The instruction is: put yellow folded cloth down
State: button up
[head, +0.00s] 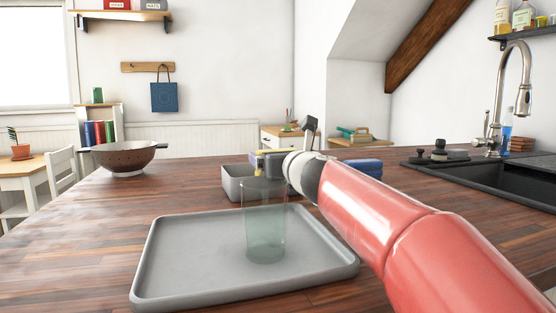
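My gripper (264,161) is at the end of my red arm, over the right part of a small grey bin (236,188) on the wooden counter. A small yellow patch (259,154) shows at the gripper's tip. It may be part of the yellow folded cloth, but it is too small to be sure. The fingers are mostly hidden behind the wrist, so I cannot tell whether they are open or shut. The bin's inside is largely hidden.
A clear greenish glass (265,235) stands on a grey tray (185,262) in front of the bin. A blue folded item (362,168) lies behind my arm. A brown colander (124,157) stands at left. The sink (515,178) is at right.

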jog(key=shift+f+b, duration=0.55)
jog(key=shift+f, duration=0.1)
jog(key=o, duration=0.7)
jog(key=shift+r+p, duration=0.55)
jog(key=shift+s+d+r, duration=0.1)
jog(key=shift+s+r, duration=0.15)
jog(key=v, duration=1)
jog(key=shift+s+p, duration=0.15)
jog(key=shift+p, duration=0.15)
jog(key=shift+s+d+f, duration=0.1)
jog(key=shift+s, duration=0.5)
